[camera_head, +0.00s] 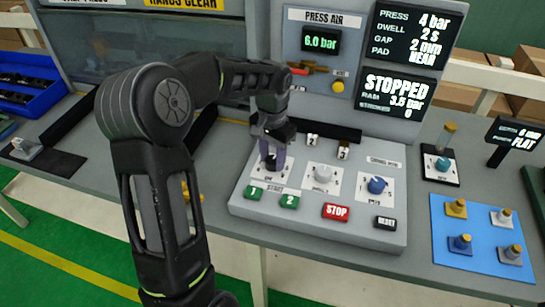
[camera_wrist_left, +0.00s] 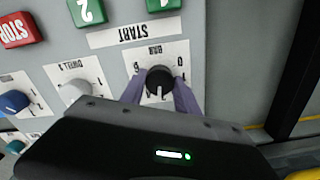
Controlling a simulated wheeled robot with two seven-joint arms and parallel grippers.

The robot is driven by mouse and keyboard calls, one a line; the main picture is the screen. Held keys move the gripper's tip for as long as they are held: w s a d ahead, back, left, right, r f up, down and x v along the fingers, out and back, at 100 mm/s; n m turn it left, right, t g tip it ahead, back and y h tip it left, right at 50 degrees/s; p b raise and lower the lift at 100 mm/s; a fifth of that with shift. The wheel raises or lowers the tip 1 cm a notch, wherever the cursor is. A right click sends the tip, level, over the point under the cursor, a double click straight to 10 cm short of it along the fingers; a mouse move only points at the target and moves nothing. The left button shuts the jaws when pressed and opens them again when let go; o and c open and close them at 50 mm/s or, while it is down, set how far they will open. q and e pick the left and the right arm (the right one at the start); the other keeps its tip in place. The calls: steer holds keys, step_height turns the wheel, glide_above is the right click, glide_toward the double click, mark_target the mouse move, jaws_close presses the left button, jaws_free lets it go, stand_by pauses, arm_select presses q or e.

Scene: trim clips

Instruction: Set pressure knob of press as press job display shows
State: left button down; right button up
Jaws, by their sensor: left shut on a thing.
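The black pressure knob, labelled BAR (camera_wrist_left: 160,77), sits on a white dial plate (camera_wrist_left: 170,56) at the left of the press control panel (camera_head: 238,205). My left gripper (camera_head: 271,160) reaches down over it, and its two purple fingers are shut on the knob's sides. In the wrist view my left gripper (camera_wrist_left: 158,92) has one finger on each side of the knob. The knob's pointer and part of its scale are hard to read. The press job display (camera_head: 414,35) reads PRESS 4 bar. The status display (camera_head: 396,95) reads STOPPED and RAM about 3.5 bar. My right gripper is not in view.
Beside the knob are a white dwell knob (camera_head: 324,173) and a blue knob (camera_head: 377,185). Green start buttons (camera_head: 289,202), a red STOP button (camera_head: 335,212) and a RESET button (camera_head: 385,223) line the panel's front. A blue mat (camera_head: 480,216) with several small parts lies right.

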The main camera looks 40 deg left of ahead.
mark_target(272, 160)
arm_select(q)
steer(key=m, duration=0.5)
steer(key=shift+m, duration=0.3)
stand_by(0.4)
steer(key=c, duration=0.9)
jaws_free()
step_height(272, 160, up, 8)
steer(key=shift+f+b, duration=0.1)
steer(key=shift+b, duration=0.4)
